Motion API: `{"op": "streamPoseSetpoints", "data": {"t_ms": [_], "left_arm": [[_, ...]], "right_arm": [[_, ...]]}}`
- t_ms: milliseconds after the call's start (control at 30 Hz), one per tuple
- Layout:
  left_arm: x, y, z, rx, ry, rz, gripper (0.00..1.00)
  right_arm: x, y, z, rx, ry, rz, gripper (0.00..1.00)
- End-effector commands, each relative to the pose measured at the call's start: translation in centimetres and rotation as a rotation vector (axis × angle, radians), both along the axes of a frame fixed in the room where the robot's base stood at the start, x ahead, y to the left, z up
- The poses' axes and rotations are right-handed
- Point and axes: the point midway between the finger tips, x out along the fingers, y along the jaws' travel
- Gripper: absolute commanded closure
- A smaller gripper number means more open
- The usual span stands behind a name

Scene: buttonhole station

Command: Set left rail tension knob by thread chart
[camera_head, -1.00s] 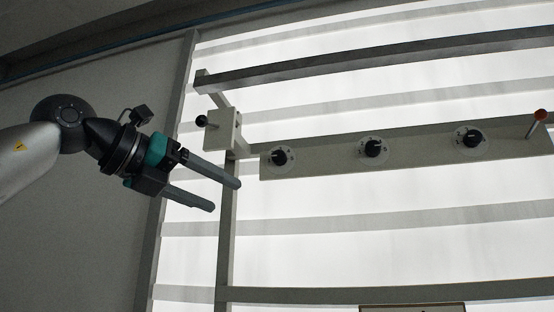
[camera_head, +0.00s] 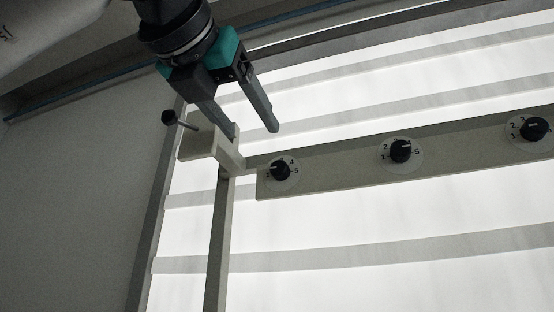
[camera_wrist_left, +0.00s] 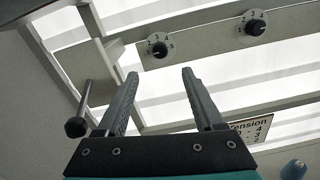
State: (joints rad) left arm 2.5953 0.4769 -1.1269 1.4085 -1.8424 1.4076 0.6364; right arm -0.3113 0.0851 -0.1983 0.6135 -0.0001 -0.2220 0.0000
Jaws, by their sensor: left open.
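The leftmost tension knob (camera_head: 280,170) is a black knob on a pale numbered dial, at the left end of the rail (camera_head: 335,165). It also shows in the left wrist view (camera_wrist_left: 159,49), ahead of the fingers. The number its mark points to is too small to tell. The thread chart (camera_wrist_left: 250,130) is partly visible in the left wrist view behind my right-hand finger; "Tension" and 4, 3, 2 show. My left gripper (camera_head: 255,132) is open and empty, above and left of the leftmost knob, apart from it. My right gripper is not in view.
A middle knob (camera_head: 401,150) and a right knob (camera_head: 535,129) sit along the rail. A pale block (camera_head: 207,146) with a black ball-ended stem (camera_head: 169,117) stands close to my left fingers. An upright post (camera_head: 218,240) runs below it. A bluish object (camera_wrist_left: 293,170) shows at lower right.

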Motion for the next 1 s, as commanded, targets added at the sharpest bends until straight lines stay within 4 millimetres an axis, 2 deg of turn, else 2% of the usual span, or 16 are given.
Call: {"op": "streamPoseSetpoints", "data": {"t_ms": [133,300,500,700,1000], "left_arm": [[3.3,-1.2,0.3,0.002,0.004,0.0,0.31],[6.8,-2.3,0.3,0.0,0.004,0.0,0.31],[9.8,-3.4,0.3,0.001,0.003,-0.001,0.31],[11.2,-3.8,0.1,-0.001,0.003,-0.001,0.31],[11.4,-3.9,0.0,-0.001,0.0,-0.001,0.31]], "right_arm": [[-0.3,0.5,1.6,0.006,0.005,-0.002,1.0],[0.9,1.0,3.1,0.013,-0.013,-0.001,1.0],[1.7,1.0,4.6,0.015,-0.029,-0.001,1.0],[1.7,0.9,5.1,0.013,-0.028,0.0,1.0],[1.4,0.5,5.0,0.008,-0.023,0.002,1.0]]}}
